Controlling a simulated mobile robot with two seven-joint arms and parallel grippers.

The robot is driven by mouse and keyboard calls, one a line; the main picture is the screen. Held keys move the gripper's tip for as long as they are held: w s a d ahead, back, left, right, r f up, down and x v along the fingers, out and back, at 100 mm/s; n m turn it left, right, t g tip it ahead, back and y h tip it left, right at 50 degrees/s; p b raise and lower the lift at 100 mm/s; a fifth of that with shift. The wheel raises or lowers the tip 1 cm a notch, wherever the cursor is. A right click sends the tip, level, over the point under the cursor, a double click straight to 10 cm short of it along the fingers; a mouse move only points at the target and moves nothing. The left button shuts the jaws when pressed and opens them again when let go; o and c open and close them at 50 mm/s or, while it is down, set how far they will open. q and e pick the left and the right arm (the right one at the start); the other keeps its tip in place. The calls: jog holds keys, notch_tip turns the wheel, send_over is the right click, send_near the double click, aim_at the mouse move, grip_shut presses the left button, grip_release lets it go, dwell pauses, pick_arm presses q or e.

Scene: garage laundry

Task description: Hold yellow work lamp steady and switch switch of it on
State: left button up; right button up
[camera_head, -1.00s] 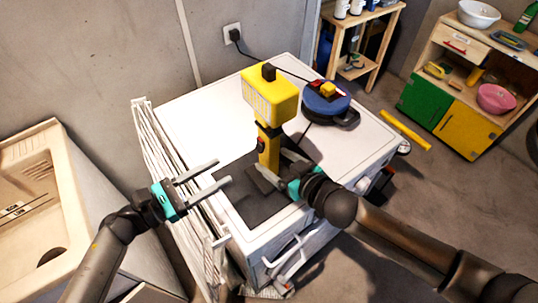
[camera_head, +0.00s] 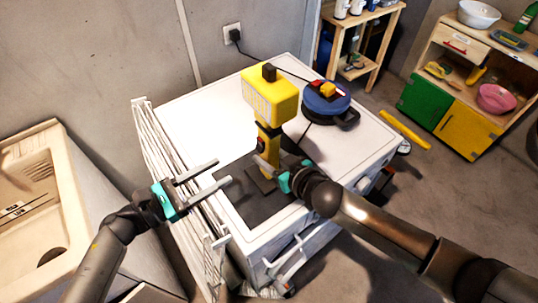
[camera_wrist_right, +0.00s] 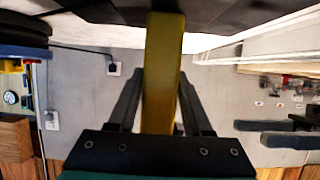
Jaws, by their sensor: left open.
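The yellow work lamp (camera_head: 270,95) stands upright on a dark mat (camera_head: 248,204) on top of the white appliance. Its boxy head is at the top of a yellow and black post, with a small red part on the post's side. The right wrist view shows the yellow post (camera_wrist_right: 163,75) between the fingers; contact at the tips is unclear. My left gripper (camera_head: 222,171) is open and empty, left of the lamp and apart from it.
A blue cable reel (camera_head: 326,100) sits behind and right of the lamp, its cord running to a wall socket (camera_head: 233,33). A white drying rack (camera_head: 165,170) leans along the appliance's left side. A sink (camera_head: 35,190) is at left. The appliance top is otherwise clear.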

grip_shut()
dwell(0.9)
